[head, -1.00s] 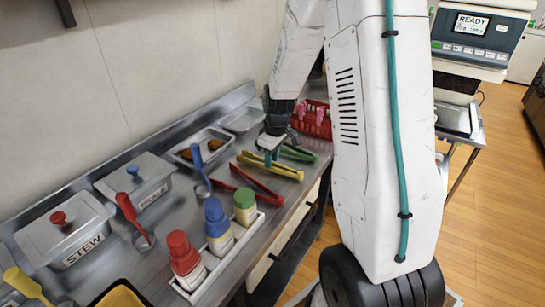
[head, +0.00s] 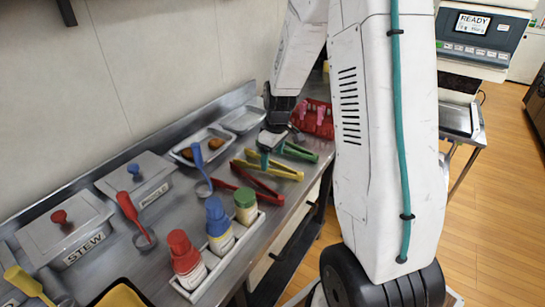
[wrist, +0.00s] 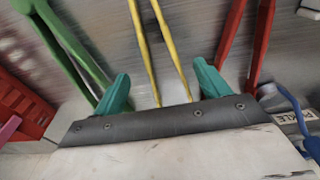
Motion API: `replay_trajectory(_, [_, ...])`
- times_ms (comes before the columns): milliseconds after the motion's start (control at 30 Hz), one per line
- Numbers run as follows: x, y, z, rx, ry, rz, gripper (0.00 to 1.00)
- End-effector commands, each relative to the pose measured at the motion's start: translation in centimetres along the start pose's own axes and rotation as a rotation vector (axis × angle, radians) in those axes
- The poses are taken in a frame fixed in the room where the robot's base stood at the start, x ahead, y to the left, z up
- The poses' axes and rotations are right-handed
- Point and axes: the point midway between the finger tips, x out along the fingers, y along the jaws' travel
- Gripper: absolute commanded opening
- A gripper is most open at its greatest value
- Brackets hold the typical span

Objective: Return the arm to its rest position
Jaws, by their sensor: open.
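My gripper (head: 264,160) is over the steel counter (head: 185,225), close to the yellow tongs (head: 275,172) in the head view. In the wrist view its two teal fingers (wrist: 160,92) are spread wide apart with nothing held between them. The yellow tongs (wrist: 160,45) lie on the counter below, seen between the fingers. Green tongs (wrist: 65,45) are on the left there and red tongs (wrist: 245,40) on the right. In the head view the green tongs (head: 300,152) and red tongs (head: 258,185) lie on either side of the yellow pair.
A red basket (head: 318,122) stands behind the green tongs. A food tray (head: 180,157), lidded stew (head: 70,215) and pickle (head: 140,170) containers line the wall. Ladles and a white rack (head: 235,250) of bottles occupy the counter's near part.

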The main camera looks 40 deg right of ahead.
Motion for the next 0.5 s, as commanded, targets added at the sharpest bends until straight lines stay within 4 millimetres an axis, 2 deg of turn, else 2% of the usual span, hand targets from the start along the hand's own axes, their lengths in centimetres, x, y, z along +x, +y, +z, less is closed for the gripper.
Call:
replay_trajectory(300, [-5.4, 0.1, -0.1, 0.001, 0.004, 0.003, 0.75])
replay_trajectory(500, [-6.9, 0.0, 0.0, 0.001, 0.002, 0.002, 0.75])
